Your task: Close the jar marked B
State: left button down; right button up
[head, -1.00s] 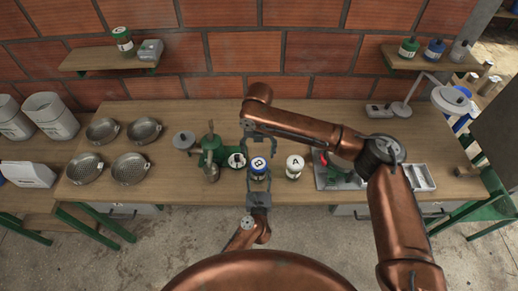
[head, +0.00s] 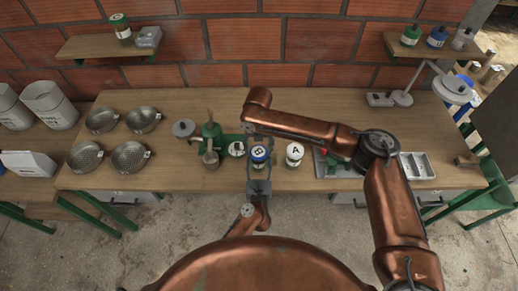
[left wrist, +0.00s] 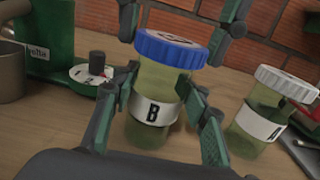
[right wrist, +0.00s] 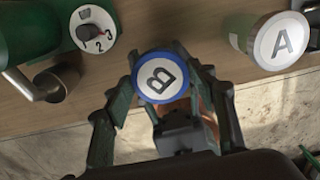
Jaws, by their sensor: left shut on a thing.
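Jar B (left wrist: 152,115) is a clear yellow-green jar labelled B, with a blue-rimmed lid (right wrist: 160,77) on its mouth. The lid's white top bears a B. Whether the lid is screwed tight cannot be told. My left gripper (left wrist: 170,108) is shut around the jar's body from the front. The jar is upright at the front of the workbench (head: 340,105). My right gripper (right wrist: 165,85) is above, its fingers on either side of the lid. In the left wrist view gaps show between these fingers and the lid, so it looks open.
Jar A (head: 295,153), with a white lid, stands close to the right. A green machine with a numbered dial (right wrist: 96,30) and a metal cup (head: 211,159) are close on the left. A metal tray (head: 416,165) is at the right.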

jog(key=c, duration=0.8)
jog(key=m, duration=0.5)
jog(key=shift+c, duration=0.2)
jog(key=m, duration=0.4)
jog(key=shift+m, duration=0.3)
jog(key=m, duration=0.3)
jog(key=shift+m, duration=0.4)
jog(key=m, duration=0.8)
jog(key=shift+a+f, duration=0.1)
jog(key=m, duration=0.4)
jog(key=shift+m, duration=0.3)
jog(key=m, duration=0.8)
jog(key=o, duration=1.3)
